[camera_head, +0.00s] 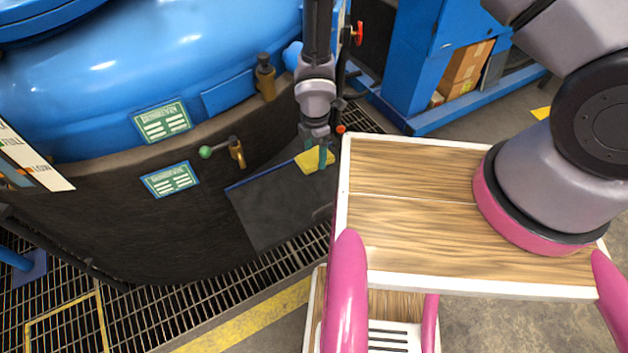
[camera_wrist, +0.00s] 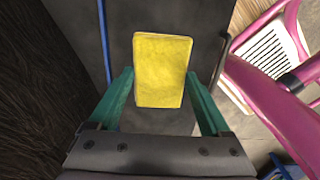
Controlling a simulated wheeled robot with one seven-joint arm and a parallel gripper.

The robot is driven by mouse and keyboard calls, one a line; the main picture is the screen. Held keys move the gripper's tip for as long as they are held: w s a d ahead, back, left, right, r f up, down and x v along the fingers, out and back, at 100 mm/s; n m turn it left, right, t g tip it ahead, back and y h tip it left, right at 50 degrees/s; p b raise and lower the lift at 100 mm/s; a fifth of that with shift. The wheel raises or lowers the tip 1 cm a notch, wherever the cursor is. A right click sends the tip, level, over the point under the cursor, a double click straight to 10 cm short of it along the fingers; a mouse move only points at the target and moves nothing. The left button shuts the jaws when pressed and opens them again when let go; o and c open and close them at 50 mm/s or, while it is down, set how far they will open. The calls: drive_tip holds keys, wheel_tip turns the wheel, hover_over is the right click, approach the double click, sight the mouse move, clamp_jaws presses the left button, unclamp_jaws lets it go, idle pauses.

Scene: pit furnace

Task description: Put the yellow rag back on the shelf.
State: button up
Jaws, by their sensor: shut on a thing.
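The yellow rag (camera_head: 309,161) is a flat, folded rectangle. In the wrist view the rag (camera_wrist: 163,70) lies between the two green fingers of my gripper (camera_wrist: 160,76), which is shut on it. In the head view my gripper (camera_head: 317,157) points down at the far right end of a dark grey shelf (camera_head: 268,215) with a blue edge, beside the furnace. The rag is over that end of the shelf. I cannot tell whether it touches the surface. The fingers partly hide it in the head view.
My wood-topped base is close on the right. A blue frame with cardboard boxes (camera_head: 467,64) stands behind. Floor grating (camera_head: 185,325) lies in front.

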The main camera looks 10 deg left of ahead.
sight(314, 181)
wheel_tip(314, 181, down, 10)
drive_tip(key=shift+s+a, duration=0.1)
idle(0.4)
drive_tip(key=o, duration=1)
wheel_tip(314, 181, up, 12)
drive_tip(key=shift+r, duration=0.1)
